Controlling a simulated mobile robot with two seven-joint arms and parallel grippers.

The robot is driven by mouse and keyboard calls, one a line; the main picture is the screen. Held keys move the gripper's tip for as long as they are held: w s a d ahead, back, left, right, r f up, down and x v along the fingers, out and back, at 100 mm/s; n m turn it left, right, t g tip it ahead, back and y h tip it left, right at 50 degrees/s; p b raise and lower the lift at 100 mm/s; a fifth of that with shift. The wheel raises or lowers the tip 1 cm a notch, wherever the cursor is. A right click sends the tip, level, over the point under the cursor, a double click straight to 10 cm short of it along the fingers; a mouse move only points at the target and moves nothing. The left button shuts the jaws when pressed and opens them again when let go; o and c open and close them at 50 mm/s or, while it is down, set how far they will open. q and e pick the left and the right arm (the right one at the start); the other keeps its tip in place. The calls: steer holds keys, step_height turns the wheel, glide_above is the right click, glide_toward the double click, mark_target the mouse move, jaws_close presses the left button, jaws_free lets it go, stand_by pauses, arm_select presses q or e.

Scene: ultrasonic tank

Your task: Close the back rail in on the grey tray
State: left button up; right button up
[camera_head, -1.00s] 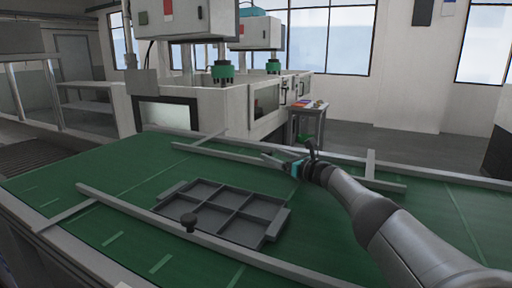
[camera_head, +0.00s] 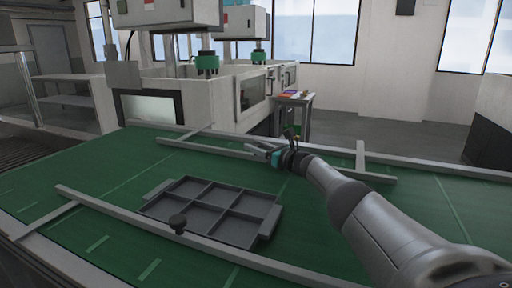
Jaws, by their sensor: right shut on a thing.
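The grey tray (camera_head: 262,197), a shallow frame split into several compartments, lies on the green belt in the middle of the view. The back rail (camera_head: 215,148), a long grey bar, runs behind the tray, with a strip of bare belt between them. My right gripper (camera_head: 276,154) is at the middle of the back rail, shut on it; its arm hides part of the rail. The front rail (camera_head: 100,205), with a dark knob (camera_head: 178,222), runs close along the near side of the tray. My left gripper is out of view.
The green belt (camera_head: 95,170) is clear to the left of the tray. Grey cross bars (camera_head: 360,155) stick out from the rails. White machines (camera_head: 165,85) and a small table with coloured items (camera_head: 293,97) stand beyond the belt's far edge.

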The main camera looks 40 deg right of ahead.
jaws_close()
stand_by(0.8)
